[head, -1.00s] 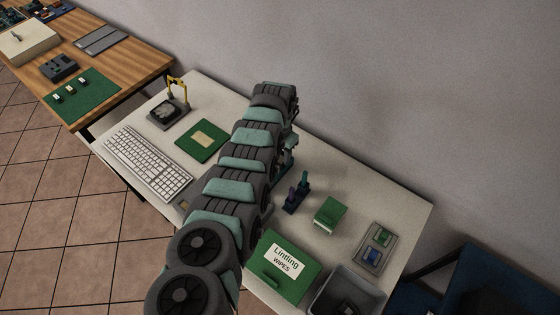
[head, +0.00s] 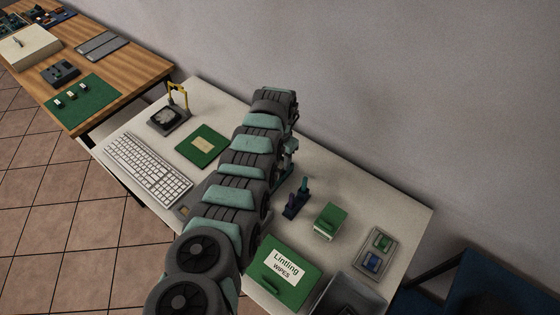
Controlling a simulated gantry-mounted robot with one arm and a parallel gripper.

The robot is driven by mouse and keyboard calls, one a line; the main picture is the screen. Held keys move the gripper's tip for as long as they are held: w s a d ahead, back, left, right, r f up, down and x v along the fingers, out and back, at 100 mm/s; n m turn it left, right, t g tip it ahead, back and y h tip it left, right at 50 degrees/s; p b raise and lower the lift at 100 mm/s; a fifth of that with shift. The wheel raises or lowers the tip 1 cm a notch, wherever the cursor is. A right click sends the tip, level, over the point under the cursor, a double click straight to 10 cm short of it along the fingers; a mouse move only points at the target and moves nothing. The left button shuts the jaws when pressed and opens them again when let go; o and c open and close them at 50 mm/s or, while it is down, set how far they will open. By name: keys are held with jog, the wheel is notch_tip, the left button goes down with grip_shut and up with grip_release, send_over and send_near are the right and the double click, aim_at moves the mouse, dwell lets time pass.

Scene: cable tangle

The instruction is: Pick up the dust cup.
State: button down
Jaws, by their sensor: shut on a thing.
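My gripper (head: 289,160) is partly in view just behind my arm, above the back of the white table (head: 345,185). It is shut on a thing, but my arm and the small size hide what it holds. I cannot make out a dust cup for certain anywhere. A small dark blue holder (head: 292,208) stands in front and to the right of the gripper, with an upright teal-topped piece (head: 304,186) in it.
A green wipes box (head: 275,288), a green-and-white box (head: 330,220), a grey tray (head: 374,253) and a dark bin (head: 365,288) stand at the right. A keyboard (head: 148,166), green pad (head: 203,145) and yellow-armed stand (head: 168,118) are left of my arm. Bare table lies behind the holder.

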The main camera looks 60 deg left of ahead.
notch_tip(320, 180, up, 3)
jog(key=shift+f+p, duration=0.1)
jog(key=shift+p, duration=0.5)
notch_tip(320, 180, up, 17)
jog(key=p, duration=0.2)
jog(key=shift+p, duration=0.3)
jog(key=shift+f, duration=0.1)
